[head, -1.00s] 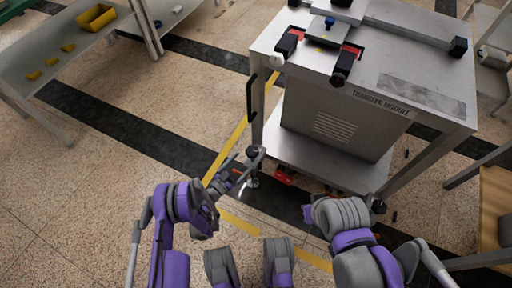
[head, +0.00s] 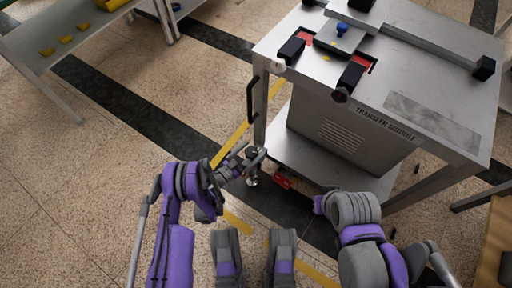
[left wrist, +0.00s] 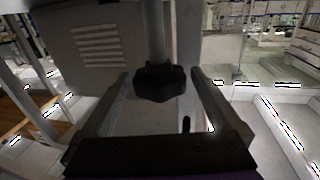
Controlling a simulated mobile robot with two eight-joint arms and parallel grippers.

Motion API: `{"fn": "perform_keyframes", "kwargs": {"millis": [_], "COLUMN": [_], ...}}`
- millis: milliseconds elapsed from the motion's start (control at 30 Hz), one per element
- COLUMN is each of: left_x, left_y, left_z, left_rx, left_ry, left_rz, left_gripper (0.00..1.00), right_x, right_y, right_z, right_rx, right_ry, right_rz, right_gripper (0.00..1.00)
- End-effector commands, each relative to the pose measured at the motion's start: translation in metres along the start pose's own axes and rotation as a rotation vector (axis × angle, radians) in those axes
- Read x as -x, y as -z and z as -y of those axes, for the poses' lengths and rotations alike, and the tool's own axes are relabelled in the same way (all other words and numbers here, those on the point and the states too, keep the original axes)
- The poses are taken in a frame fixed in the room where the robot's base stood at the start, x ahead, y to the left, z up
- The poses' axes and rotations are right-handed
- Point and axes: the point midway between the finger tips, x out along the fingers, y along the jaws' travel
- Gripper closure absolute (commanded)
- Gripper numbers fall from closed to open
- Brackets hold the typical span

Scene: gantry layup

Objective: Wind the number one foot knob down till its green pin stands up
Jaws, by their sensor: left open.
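The black foot knob (left wrist: 160,82) shows in the left wrist view on a vertical rod, at the front left leg of the transfer module table (head: 285,45). My left gripper (head: 251,158) is at that leg in the head view. In the left wrist view its open fingers (left wrist: 160,78) stand on both sides of the knob, with a gap visible on each side. The round foot (head: 252,181) rests on the floor below. I cannot make out a green pin or a number on the knob. My right arm shows, but its gripper does not.
A red object (head: 282,181) lies low beside the foot, under the table's lower shelf (head: 300,160). A side table (head: 25,40) with yellow pieces stands at the far left. A wooden-topped bench (head: 492,245) is at the right edge. The floor at left is clear.

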Motion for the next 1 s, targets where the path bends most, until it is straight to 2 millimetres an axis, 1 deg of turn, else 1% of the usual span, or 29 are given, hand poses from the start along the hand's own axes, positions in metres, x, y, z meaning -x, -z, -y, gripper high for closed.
{"fn": "perform_keyframes", "kwargs": {"millis": [400, 433, 900, 1000], "left_x": [0.0027, 0.0027, 0.0025, 0.0025], "left_y": [-0.0002, -0.0002, -0.0001, -0.0001], "left_z": [0.0, 0.0, 0.0, 0.0002], "left_rx": [0.0, 0.0, 0.0, 0.0], "left_ry": [-0.001, -0.001, -0.001, -0.003], "left_rz": [0.0, 0.0, 0.0, 0.0], "left_gripper": [0.03, 0.05, 0.89, 0.89], "right_x": [0.0011, 0.0011, 0.0011, 0.0008], "right_y": [0.0001, 0.0001, 0.0002, 0.0001], "right_z": [0.0, 0.0, 0.0, 0.0], "right_rx": [0.0, 0.0, 0.0, 0.0], "right_ry": [0.0, 0.0, 0.0, 0.0], "right_rz": [0.0, 0.0, 0.0, 0.0], "right_gripper": [1.0, 1.0, 1.0, 1.0]}}
